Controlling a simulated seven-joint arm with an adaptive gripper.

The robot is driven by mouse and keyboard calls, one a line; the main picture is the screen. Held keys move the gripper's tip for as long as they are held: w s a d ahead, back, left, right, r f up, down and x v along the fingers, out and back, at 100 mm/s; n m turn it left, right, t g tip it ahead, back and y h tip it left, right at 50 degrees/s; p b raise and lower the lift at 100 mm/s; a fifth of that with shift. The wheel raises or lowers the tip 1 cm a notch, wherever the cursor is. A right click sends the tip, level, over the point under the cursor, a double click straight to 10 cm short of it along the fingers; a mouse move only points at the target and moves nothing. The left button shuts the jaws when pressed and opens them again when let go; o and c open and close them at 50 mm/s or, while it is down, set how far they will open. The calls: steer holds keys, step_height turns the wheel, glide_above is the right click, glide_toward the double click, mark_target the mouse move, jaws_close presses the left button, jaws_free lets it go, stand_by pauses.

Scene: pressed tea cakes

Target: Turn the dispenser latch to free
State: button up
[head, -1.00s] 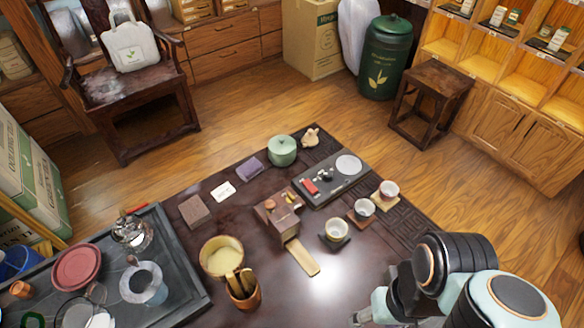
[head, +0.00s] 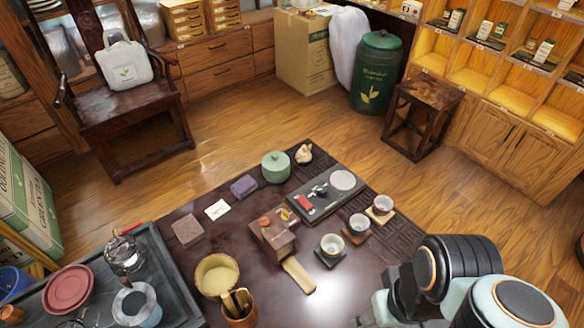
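The dispenser (head: 273,240) is a small brown wooden box on the dark tea table (head: 190,285). A round reddish knob (head: 265,222) and a small yellowish piece (head: 285,213) show on its top. I cannot tell which part is the latch or how it is turned. A pale wooden chute or scoop (head: 298,276) extends from its front toward the lower right. My gripper (head: 366,319) is at the bottom edge, right of the dispenser and apart from it. It is mostly cut off and hidden by my arm, so its fingers cannot be made out.
Three cups stand right of the dispenser, the nearest a pale cup (head: 332,245) on a dark coaster. A grey tray (head: 325,205) lies behind. A bowl (head: 217,275) and a tool holder (head: 239,308) stand at front left. A green lidded jar (head: 275,167) stands at the back.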

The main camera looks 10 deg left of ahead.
steer(key=w+r+n+t, duration=0.1)
steer(key=w+r+t, duration=0.1)
steer(key=w+r, duration=0.5)
steer(key=w+a+n, duration=0.3)
steer(key=w, duration=1.2)
steer(key=n+g, duration=0.3)
glide_above(285, 212)
steer(key=shift+h, duration=0.3)
step_height(285, 212, down, 23)
steer(key=shift+f, duration=0.15)
step_height(285, 212, down, 6)
jaws_close()
